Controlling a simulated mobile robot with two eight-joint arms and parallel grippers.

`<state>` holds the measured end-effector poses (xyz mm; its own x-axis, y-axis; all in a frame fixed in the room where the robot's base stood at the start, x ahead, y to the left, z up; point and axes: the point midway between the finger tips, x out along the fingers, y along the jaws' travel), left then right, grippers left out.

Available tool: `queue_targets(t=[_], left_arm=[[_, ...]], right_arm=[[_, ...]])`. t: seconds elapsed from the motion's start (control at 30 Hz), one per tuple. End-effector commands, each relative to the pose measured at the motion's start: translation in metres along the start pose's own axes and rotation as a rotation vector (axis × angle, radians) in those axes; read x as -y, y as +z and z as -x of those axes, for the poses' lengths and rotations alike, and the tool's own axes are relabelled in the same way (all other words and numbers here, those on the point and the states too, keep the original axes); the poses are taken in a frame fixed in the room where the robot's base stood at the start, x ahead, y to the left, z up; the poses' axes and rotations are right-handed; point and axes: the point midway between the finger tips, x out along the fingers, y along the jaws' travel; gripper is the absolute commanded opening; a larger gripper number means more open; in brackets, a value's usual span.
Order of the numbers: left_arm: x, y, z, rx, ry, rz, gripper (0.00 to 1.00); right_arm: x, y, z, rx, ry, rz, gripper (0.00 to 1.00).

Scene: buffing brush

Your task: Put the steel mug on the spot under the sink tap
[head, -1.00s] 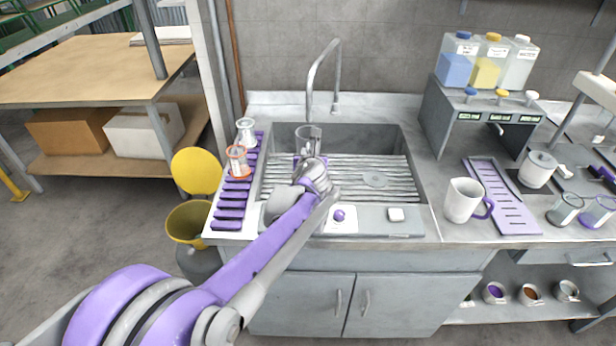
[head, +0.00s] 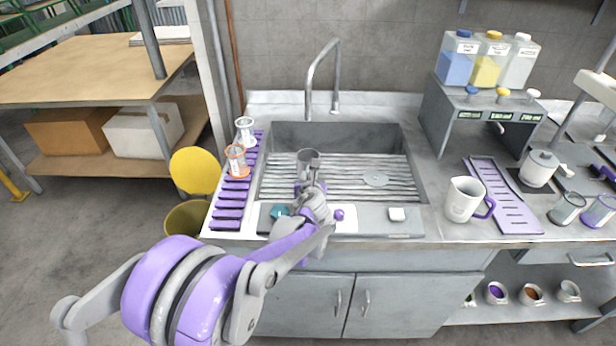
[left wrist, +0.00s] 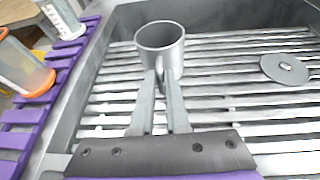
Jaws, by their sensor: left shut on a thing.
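The steel mug (head: 305,157) is grey and upright over the left part of the sink's slatted rack (head: 345,194). It also shows in the left wrist view (left wrist: 160,48). My left gripper (left wrist: 162,84) is shut on the mug's handle, on the side nearest me. I cannot tell whether the mug's base is clear of the slats. The sink tap (head: 323,62) arches at the back, its outlet behind and to the right of the mug. A round grey disc (head: 375,178) lies on the slats right of the mug; it shows in the wrist view (left wrist: 284,69). My right gripper is not in view.
A purple rack (head: 230,196) with two small clear containers (head: 236,160) borders the sink on the left. A white mug with a purple handle (head: 464,199) stands on the right counter. The dispenser stand (head: 478,125) is behind it. The slats around the disc are clear.

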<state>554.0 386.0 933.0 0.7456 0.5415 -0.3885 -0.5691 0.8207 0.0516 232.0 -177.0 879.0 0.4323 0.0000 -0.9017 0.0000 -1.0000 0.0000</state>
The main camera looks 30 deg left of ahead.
Motion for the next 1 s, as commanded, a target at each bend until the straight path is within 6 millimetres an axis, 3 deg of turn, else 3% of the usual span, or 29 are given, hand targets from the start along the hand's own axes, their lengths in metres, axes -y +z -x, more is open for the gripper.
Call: queue_targets(t=[0.03, 0.07, 0.2, 0.6, 0.77, 1.0], left_arm=[[0.000, -0.003, -0.001, 0.000, 0.000, -0.001, 0.00], [0.000, -0.002, -0.001, 0.000, 0.000, 0.000, 0.19], [0.000, -0.001, -0.001, 0.000, 0.000, 0.000, 0.43], [0.000, 0.003, 0.004, 0.000, -0.001, 0.000, 0.43], [0.000, 0.001, 0.029, -0.001, -0.002, -0.001, 0.43], [0.000, 0.002, 0.079, 0.000, -0.002, -0.001, 0.43]], right_arm=[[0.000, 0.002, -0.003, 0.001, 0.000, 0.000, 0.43], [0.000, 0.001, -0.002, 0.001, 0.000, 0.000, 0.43], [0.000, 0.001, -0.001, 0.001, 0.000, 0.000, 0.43], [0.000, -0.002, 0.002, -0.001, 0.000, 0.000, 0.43], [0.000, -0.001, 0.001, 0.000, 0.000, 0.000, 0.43], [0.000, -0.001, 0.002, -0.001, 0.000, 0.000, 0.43]])
